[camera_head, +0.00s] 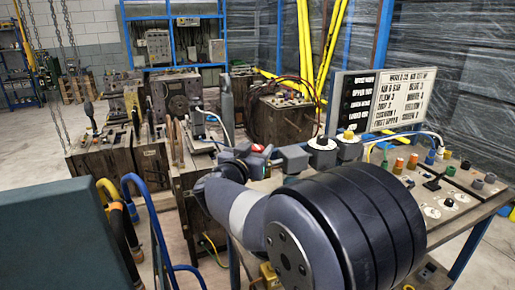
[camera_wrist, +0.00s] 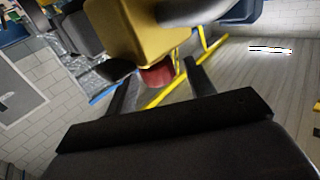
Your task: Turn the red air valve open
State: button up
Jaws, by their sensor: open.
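A red rounded part (camera_wrist: 157,76) shows in the wrist view, at the edge of a yellow block (camera_wrist: 135,28). It looks like the valve's knob, but its full shape is hidden. My gripper (camera_wrist: 159,72) is open, with its two dark fingers apart. The red part appears between the fingertips in the picture; I cannot tell how much depth lies between them or whether they touch. In the head view a small red knob (camera_head: 258,149) shows just behind my arm; I cannot tell if it is the same part.
A bench (camera_head: 470,207) with several coloured fittings and knobs stands at the right, with a lettered board (camera_head: 400,97) behind it. Blue and yellow hoses (camera_head: 150,215) loop at the lower left. Bare floor (camera_head: 35,150) lies far left.

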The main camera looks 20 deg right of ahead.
jog(key=shift+w+d, duration=0.45)
jog(key=shift+c, duration=0.5)
jog(key=c, duration=0.8)
jog(key=shift+c, duration=0.2)
